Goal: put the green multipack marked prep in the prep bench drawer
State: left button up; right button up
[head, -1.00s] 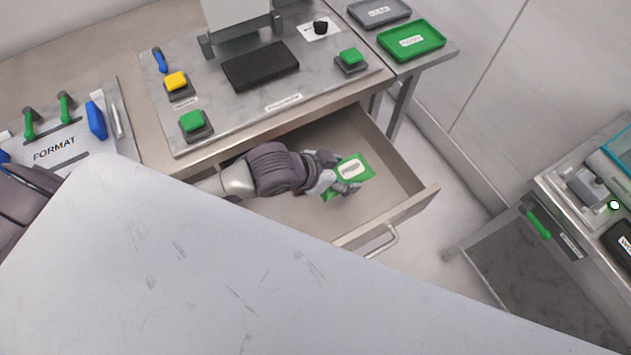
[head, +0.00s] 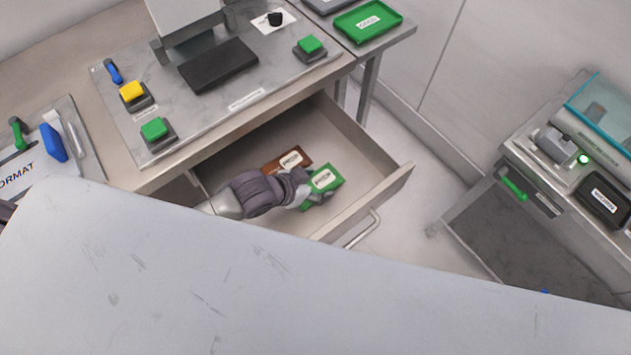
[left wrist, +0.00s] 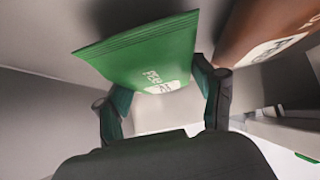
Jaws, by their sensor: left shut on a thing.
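The green multipack (head: 323,179) with a white label is in my left gripper (head: 307,190), inside the open prep bench drawer (head: 365,185). In the left wrist view the multipack (left wrist: 140,55) stands tilted between the two dark fingers of the left gripper (left wrist: 163,97). The label is partly legible and seems to read PREP. The gripper is shut on the pack. I cannot tell whether the pack touches the drawer floor. My right gripper is not in view.
A brown pack (head: 287,161) with a white label lies in the drawer behind the gripper, and it shows in the left wrist view (left wrist: 262,25). The drawer's right part is clear. The bench top (head: 230,115) with buttons overhangs the drawer's back. A green tray (head: 368,20) stands at the upper right.

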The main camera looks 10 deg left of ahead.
pick_arm(q)
jog(key=o, duration=1)
jog(key=shift+f, duration=0.15)
jog(key=shift+r, duration=0.2)
jog(key=p+v, duration=0.1)
jog(key=v, duration=1.1)
